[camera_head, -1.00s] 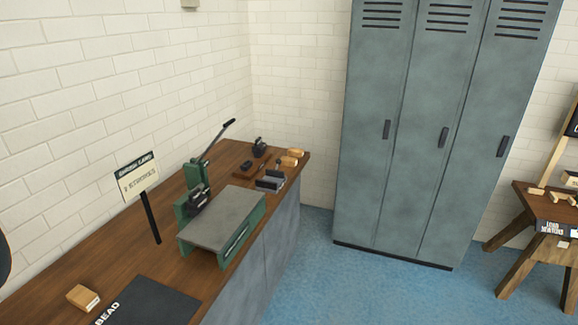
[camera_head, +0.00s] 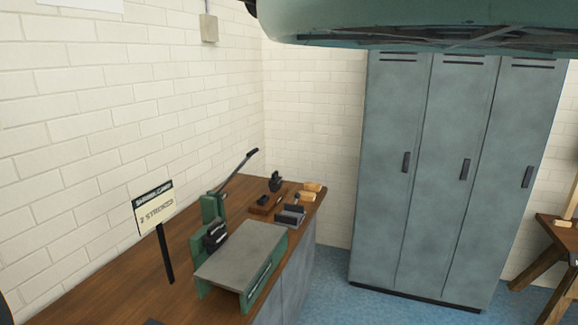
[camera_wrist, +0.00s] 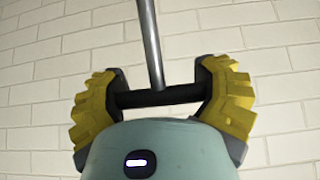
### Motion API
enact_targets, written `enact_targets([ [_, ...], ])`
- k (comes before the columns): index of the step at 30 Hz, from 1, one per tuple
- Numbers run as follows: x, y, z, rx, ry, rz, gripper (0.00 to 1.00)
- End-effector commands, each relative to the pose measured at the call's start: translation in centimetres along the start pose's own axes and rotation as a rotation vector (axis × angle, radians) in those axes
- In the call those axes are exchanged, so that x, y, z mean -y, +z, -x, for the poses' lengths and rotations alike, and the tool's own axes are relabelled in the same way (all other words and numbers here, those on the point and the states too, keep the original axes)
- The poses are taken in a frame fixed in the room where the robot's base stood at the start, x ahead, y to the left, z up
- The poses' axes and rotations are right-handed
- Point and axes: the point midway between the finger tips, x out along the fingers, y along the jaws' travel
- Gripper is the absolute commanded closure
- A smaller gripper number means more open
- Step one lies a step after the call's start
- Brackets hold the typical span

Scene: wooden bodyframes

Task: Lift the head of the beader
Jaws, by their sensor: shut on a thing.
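In the wrist view, my gripper (camera_wrist: 160,96) has its two yellow, ridged fingers at either end of a black crossbar (camera_wrist: 136,99) and is shut on it. A grey metal rod (camera_wrist: 150,42) runs up from the middle of this bar to the top of the view, like a T-shaped handle. I cannot tell from these frames what the rod belongs to. The beader and its head cannot be clearly made out. The gripper does not show clearly in the head view.
A green machine (camera_head: 261,284) with a grey plate and a dark lever stands on the wooden bench (camera_head: 120,270), beside a sign (camera_head: 154,206) on a black post. Small tools and wooden blocks lie behind it. Grey lockers (camera_head: 447,190) stand right. A large teal shape covers the top right.

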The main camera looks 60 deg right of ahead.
Motion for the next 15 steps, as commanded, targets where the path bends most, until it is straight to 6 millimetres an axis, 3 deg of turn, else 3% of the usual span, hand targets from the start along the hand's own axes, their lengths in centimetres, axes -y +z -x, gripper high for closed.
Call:
enact_targets([
  [1,-0.09,0.75,-0.63,0.021,0.006,0.003,0.73],
  [8,-0.07,0.83,-0.66,0.024,0.006,0.004,0.73],
  [9,-0.06,0.84,-0.67,0.024,0.006,0.004,0.24],
  [15,-0.02,0.78,-0.59,0.022,0.005,0.004,0.03],
])
